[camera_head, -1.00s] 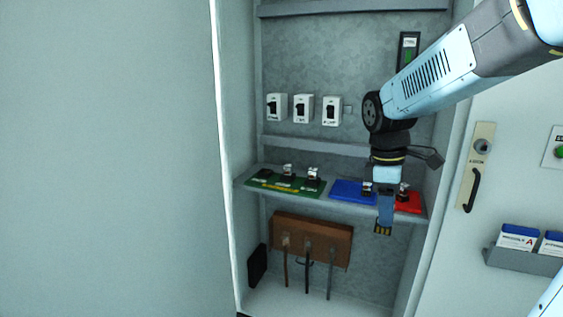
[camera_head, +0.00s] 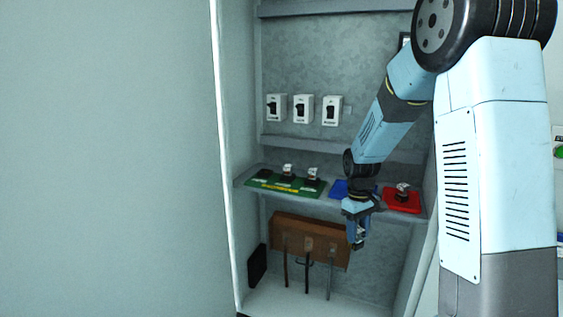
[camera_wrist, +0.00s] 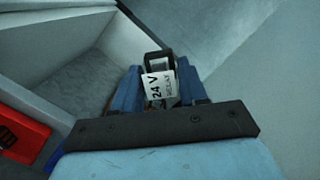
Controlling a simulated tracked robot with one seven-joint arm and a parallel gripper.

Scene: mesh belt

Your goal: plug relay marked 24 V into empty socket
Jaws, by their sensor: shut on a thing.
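My gripper (camera_head: 358,240) is shut on a relay, held in front of and below the shelf edge. In the wrist view the relay (camera_wrist: 159,87) sits between the blue fingers, with a white label reading 24 V RELAY facing the camera. A green board (camera_head: 290,185) on the shelf at left carries a row of sockets. Its leftmost socket (camera_head: 264,173) looks flat, black and empty. The middle and right ones bear relays (camera_head: 287,170) and (camera_head: 312,174). My gripper is to the right of the board and apart from it.
A blue mat (camera_head: 339,188) is partly hidden behind my arm. A red mat (camera_head: 412,207) with another dark part on it lies to its right. White switches (camera_head: 303,109) hang on the back wall above. A brown block (camera_head: 280,226) with hanging cables is below the shelf.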

